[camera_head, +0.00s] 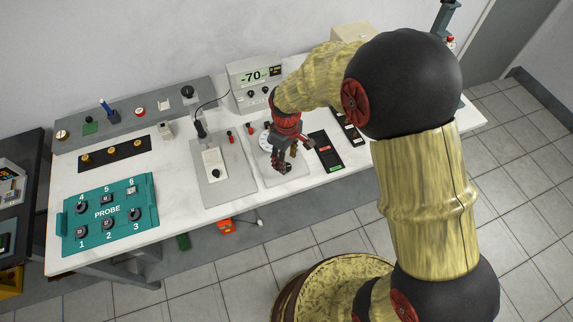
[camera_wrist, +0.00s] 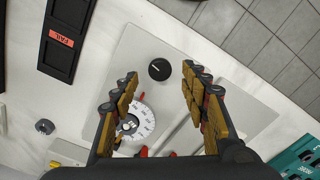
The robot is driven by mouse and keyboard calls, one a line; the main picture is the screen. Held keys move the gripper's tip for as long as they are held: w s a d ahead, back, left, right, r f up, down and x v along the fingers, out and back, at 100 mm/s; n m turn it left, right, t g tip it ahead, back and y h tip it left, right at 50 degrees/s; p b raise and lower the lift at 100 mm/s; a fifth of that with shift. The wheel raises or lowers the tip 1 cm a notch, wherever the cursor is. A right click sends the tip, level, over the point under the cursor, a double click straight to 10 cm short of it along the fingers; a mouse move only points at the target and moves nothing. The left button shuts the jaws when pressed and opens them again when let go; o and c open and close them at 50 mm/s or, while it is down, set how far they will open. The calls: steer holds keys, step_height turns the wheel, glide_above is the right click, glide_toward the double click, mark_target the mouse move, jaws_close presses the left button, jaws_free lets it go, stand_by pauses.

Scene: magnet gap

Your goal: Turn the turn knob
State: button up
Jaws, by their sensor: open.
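The turn knob (camera_wrist: 159,69) is a round black knob with a short white pointer line, on a light grey plate (camera_wrist: 147,43) in the wrist view. A white round dial with markings (camera_wrist: 144,116) sits on the same plate, partly covered by a finger. My gripper (camera_wrist: 160,77) is open, its two brown padded fingers apart on either side of the knob in the picture. I see no contact; the height above the knob cannot be told. In the head view my gripper (camera_head: 283,160) points down over the plate (camera_head: 272,180), and the knob cannot be made out there.
A meter reading -70 (camera_head: 255,77) stands behind. A plate with a white module and cable (camera_head: 222,185) lies to the left, beyond it a teal PROBE box (camera_head: 108,209). Dark trays (camera_head: 325,151) lie to the right. Bare white tabletop (camera_head: 178,182) shows between things.

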steer(key=shift+f+b, duration=0.3)
steer(key=shift+f, duration=1.35)
steer(key=shift+c, duration=0.6)
steer(key=c, duration=1)
